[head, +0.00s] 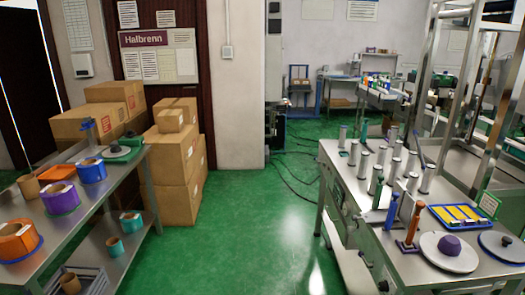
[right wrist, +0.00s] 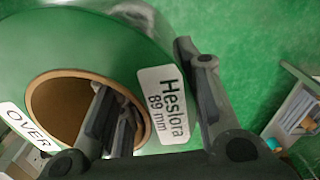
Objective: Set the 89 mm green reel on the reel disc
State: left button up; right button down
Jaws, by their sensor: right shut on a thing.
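The green reel (right wrist: 110,50) fills the upper left of the right wrist view. It has a brown cardboard core and a white label (right wrist: 163,105) reading "Heslora 89 mm". My right gripper (right wrist: 145,75) is shut on its wall, with one finger inside the core and the other along the outside. The reel is not visible in the head view. On the right-hand bench in the head view lies a pale round disc (head: 432,255) with a purple hub (head: 449,245). A darker disc (head: 503,247) lies to its right. I cannot tell which one is the reel disc. My left gripper is out of view.
The right-hand bench (head: 352,192) carries several upright rollers, an orange-handled tool (head: 412,228) and a blue tray (head: 434,212). The left table holds orange (head: 15,240), purple (head: 60,199) and blue (head: 91,170) reels. Green floor (head: 240,220) lies clear between them.

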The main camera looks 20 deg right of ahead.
aim_at(447, 248)
jog(key=k+l, duration=0.1)
jog(key=l, duration=0.9)
jog(key=k+l, duration=0.15)
jog(key=l, duration=0.4)
